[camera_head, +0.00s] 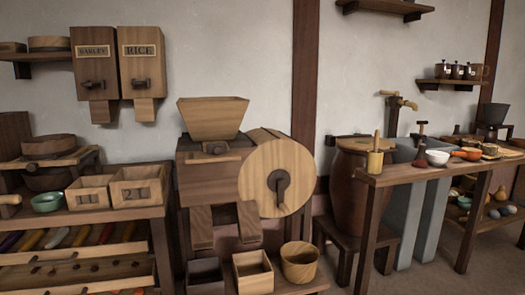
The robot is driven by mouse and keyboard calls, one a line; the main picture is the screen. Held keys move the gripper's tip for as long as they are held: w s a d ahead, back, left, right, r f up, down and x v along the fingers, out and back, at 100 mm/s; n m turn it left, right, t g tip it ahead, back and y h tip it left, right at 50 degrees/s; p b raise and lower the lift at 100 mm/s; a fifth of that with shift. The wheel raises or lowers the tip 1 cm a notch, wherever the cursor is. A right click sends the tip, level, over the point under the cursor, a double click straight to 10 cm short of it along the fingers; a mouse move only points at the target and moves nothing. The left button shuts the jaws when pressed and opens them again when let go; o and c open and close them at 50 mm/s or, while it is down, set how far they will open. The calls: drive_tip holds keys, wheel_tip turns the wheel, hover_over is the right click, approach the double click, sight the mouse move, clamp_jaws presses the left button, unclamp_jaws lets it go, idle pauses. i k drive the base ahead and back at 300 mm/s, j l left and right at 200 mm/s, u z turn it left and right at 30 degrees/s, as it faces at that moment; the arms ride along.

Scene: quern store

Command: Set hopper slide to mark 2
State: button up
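A wooden hopper (212,120) sits on top of a boxy wooden machine with a round drum face (277,180) and a dark crank (279,185), in the middle of the head view. Just below the hopper is a small dark knob (215,148), with a thin light wooden bar (213,159) running sideways under it. I cannot tell which of these is the slide. No marks or numbers for a slide can be read at this size. My gripper is not in view.
Wall bins labelled BARLEY (99,62) and RICE (141,60) hang at upper left. Two numbered wooden boxes (137,185) stand on the left shelf. Open boxes (253,273) and a round tub (299,262) sit below the machine. A brown barrel (349,190) and a table (420,172) stand right.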

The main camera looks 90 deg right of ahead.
sight(211, 147)
drive_tip(key=z, duration=2.65)
